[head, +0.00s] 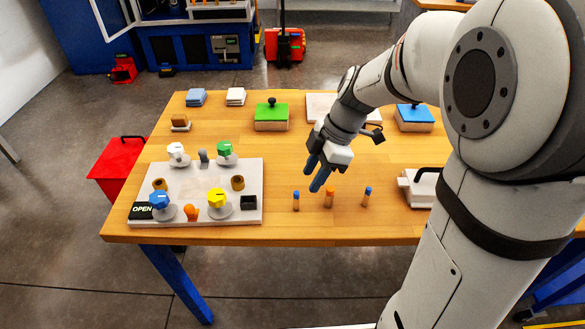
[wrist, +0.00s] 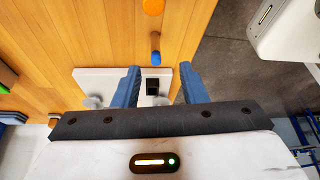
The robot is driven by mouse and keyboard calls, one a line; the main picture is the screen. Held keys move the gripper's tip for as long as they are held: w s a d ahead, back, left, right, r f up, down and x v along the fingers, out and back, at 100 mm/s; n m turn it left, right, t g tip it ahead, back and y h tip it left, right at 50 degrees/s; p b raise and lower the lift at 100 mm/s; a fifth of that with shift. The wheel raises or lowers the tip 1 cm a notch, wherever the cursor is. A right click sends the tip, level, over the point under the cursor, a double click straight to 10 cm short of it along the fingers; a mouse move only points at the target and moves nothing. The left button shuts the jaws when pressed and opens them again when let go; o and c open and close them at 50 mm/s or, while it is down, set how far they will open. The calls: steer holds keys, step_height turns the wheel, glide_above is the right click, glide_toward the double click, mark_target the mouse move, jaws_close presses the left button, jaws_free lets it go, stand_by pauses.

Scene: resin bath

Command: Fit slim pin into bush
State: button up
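Three small upright pins stand in a row on the wooden table: a left pin with a blue top (head: 296,200), a thicker all-orange pin (head: 329,197) and a right pin with a blue top (head: 367,197). The blue-topped pins look slimmer. Two brown-gold ring-shaped bushes, left (head: 160,184) and right (head: 237,183), are on the white panel (head: 195,171). My gripper (head: 313,180) is open and empty above the table behind the pins. In the wrist view a blue-topped pin (wrist: 155,57) stands just beyond my fingertips (wrist: 161,72), roughly centred between them, apart from both.
The panel carries white, green, blue and yellow knobs, a black block (head: 248,202) and an OPEN sign (head: 142,211). A green-lidded box (head: 271,116) and blue-lidded box (head: 415,117) stand at the back. A white handled block (head: 419,187) is right of the pins.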

mark_target(297, 192)
steer(key=shift+n, duration=0.3)
steer(key=x, duration=0.5)
steer(key=a+x, duration=0.1)
steer(key=x, duration=0.1)
steer(key=shift+w+a+p, duration=0.1)
steer(key=shift+w+p, duration=0.15)
steer(key=shift+p, duration=0.1)
steer(key=shift+c, duration=0.5)
jaws_close()
